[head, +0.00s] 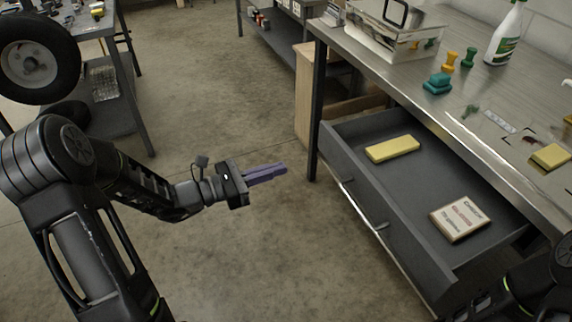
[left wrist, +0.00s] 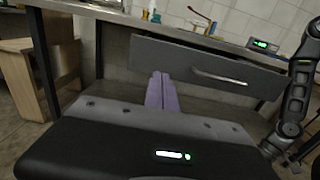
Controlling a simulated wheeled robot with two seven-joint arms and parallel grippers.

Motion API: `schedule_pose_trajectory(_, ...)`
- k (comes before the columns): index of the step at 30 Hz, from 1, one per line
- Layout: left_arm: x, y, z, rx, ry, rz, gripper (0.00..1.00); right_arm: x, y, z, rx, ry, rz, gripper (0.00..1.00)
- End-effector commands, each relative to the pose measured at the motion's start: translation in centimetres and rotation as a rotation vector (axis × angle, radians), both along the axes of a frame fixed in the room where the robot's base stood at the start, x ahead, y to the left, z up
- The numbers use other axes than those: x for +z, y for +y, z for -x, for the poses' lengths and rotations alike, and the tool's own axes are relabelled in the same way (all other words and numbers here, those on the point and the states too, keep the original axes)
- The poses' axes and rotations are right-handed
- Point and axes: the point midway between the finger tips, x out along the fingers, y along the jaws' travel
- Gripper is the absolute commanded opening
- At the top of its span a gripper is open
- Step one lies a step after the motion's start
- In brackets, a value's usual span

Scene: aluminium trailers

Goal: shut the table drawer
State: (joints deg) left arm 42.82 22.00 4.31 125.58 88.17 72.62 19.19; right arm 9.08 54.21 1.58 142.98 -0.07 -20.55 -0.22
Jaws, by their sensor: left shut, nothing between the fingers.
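The table drawer (head: 350,139) is grey and stands pulled out from under the metal-topped table (head: 452,100). A yellow block (head: 392,149) and a small labelled box (head: 460,218) lie inside it. My left gripper (head: 282,168) has purple fingers that are shut and empty. It is left of the drawer front, apart from it, over open floor in the head view. In the left wrist view the shut fingers (left wrist: 161,92) point toward the drawer front (left wrist: 178,60) and its bar handle (left wrist: 220,77). My right gripper is not visible; only part of my right arm shows.
A tray-like metal box (head: 385,35), a spray bottle (head: 505,38) and several coloured pieces stand on the table. A table leg (head: 316,110) is beside the drawer's far corner. The floor between my left arm and the drawer is clear.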

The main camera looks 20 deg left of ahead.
Motion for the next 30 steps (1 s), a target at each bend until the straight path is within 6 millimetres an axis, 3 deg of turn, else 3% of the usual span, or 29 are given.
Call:
schedule_pose_trajectory(18, 0.0, -7.9, -7.7, -0.002, 0.0, 0.0, 0.0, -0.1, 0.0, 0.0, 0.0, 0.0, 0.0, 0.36)
schedule_pose_trajectory(30, 0.0, -9.1, -9.0, 0.0, 0.0, -0.001, 0.0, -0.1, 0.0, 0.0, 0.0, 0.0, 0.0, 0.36)
